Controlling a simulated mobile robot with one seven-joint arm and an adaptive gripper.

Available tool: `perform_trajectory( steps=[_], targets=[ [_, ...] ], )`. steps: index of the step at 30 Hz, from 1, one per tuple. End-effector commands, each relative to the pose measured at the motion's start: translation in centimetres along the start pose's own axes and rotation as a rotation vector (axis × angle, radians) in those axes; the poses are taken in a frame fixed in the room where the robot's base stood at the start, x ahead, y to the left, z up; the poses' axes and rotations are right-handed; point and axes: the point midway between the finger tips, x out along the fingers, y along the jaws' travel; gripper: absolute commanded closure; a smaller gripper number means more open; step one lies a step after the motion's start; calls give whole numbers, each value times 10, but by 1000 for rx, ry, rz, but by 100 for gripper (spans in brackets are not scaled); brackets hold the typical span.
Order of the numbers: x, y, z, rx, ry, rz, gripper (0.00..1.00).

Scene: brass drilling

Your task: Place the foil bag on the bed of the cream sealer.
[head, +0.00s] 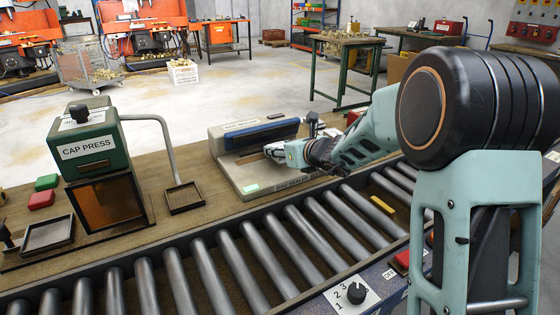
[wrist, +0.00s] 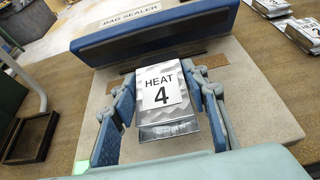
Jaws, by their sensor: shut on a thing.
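The foil bag (wrist: 165,112), silver with a white label reading HEAT 4, is between the two blue-padded fingers of my gripper (wrist: 160,88) in the wrist view. My gripper is shut on it. The bag is over the bed of the cream sealer (wrist: 255,105); I cannot tell whether it touches the bed. In the head view the cream sealer (head: 236,178) stands behind the rollers, its dark blue bar at the back. My gripper (head: 276,152) is low over the sealer's right part there and hides most of the bag.
More labelled foil bags (wrist: 301,36) lie right of the sealer. The green cap press (head: 90,143) and a small dark tray (head: 185,197) stand to its left. A roller conveyor (head: 215,265) runs along the front. A yellow piece (head: 382,204) lies on the rollers.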

Motion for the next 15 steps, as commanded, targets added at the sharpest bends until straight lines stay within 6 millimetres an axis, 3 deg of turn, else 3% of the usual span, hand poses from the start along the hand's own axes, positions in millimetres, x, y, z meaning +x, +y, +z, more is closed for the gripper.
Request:
perform_trajectory(
  steps=[6,15],
  targets=[
    [16,0,-31,1,1,1,87],
    [16,0,-31,-1,0,0,87]
  ],
)
